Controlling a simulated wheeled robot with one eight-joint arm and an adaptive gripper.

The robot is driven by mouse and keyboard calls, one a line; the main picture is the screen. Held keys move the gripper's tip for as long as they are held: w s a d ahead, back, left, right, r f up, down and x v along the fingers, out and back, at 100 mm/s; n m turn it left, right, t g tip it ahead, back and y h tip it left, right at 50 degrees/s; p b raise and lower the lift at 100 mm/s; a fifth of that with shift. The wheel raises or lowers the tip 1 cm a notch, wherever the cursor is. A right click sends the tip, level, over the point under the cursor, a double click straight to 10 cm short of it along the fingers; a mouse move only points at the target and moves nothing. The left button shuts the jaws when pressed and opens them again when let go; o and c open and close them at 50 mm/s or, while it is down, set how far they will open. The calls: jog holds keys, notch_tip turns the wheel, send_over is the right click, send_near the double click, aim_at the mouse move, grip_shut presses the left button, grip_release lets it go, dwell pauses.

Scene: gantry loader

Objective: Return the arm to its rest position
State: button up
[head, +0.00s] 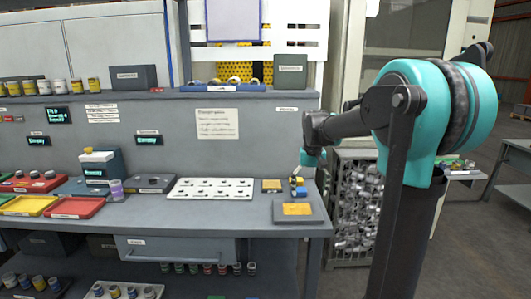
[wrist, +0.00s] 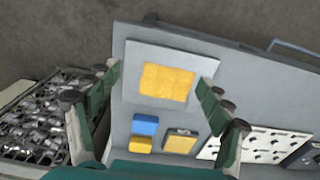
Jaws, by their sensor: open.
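My arm reaches from the right of the head view over the right end of the grey bench (head: 160,222). My gripper (wrist: 155,100) is open in the wrist view, with its dark green finger pads wide apart and nothing between them. It points down over the bench end. Below it are a grey plate with a yellow square (wrist: 167,82), a blue block (wrist: 145,124), a yellow block (wrist: 141,145) and a smaller yellow-faced pad (wrist: 180,143). In the head view the gripper's fingers are small and hard to make out beneath the teal wrist (head: 313,158).
A white board with dark slots (head: 212,189) lies left of the pads. Red (head: 75,208) and yellow trays (head: 28,205) lie farther left. A shelf (head: 230,91) with jars and boxes runs behind. A wire cage of metal parts (head: 355,205) stands right of the bench.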

jog(key=s+d+f+t, duration=0.1)
jog(key=s+f, duration=0.7)
jog(key=s, duration=0.3)
jog(key=s+d+f+t, duration=0.2)
jog(key=s+f, duration=0.7)
jog(key=s, duration=0.2)
jog(key=shift+s+d+f+t, duration=0.2)
jog(key=shift+s+d+t, duration=0.05)
jog(key=shift+d+t, duration=0.05)
